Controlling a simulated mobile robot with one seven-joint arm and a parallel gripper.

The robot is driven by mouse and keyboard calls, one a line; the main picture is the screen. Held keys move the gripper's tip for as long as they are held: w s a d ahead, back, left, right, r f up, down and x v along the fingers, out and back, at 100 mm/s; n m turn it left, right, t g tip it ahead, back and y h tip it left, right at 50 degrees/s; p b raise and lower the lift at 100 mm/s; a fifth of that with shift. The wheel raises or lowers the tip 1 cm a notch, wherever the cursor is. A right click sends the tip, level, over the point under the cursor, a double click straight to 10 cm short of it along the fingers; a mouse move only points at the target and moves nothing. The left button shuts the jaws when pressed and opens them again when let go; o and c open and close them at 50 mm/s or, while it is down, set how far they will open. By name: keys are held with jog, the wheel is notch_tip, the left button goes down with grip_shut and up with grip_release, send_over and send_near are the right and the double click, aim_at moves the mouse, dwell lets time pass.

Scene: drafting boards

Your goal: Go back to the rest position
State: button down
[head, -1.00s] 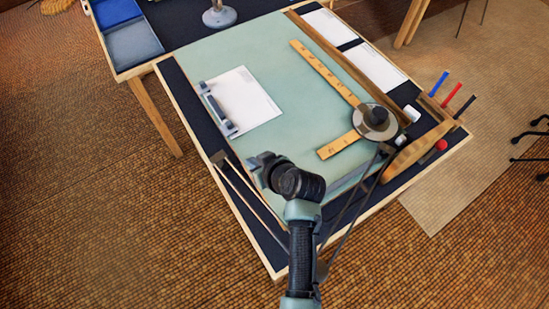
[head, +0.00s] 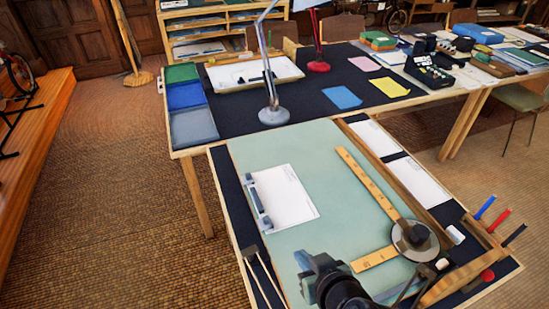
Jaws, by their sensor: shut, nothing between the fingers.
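My gripper (head: 304,268) shows at the bottom of the head view, dark grey and seen from behind and above. It is shut with nothing visible in it. It appears over the near part of the pale green drafting board (head: 330,225); its height above the board is hard to tell. My wrist hides part of the board's near edge, and the rest of my arm is out of the picture.
A clipped white sheet (head: 289,197) lies on the board's left. A wooden ruler arm (head: 368,182) with a round dark pivot (head: 415,238) is at right. Pens (head: 503,220) stand beyond it. A lamp (head: 272,115) stands on the dark table behind.

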jog(key=w+a+r+t+h, duration=0.1)
jog(key=w+r+t, duration=0.2)
jog(key=r, duration=0.7)
jog(key=w+r+t+h, duration=0.1)
jog(key=w+r+t, duration=0.15)
jog(key=r, duration=0.85)
jog(key=w+a+r+t+h, duration=0.1)
jog(key=w+r+t, duration=0.15)
jog(key=r, duration=0.75)
jog(key=s+a+r+m+t, duration=0.1)
jog(key=s+r+t, duration=0.4)
jog(key=r, duration=0.8)
jog(key=s+a+r+m+t, duration=0.2)
jog(key=s+a+r+t, duration=0.2)
jog(key=s+r, duration=0.4)
notch_tip(320, 180, up, 5)
jog(key=shift+s+a+f+t, duration=0.15)
jog(key=shift+s+t, duration=0.2)
jog(key=shift+t, duration=0.05)
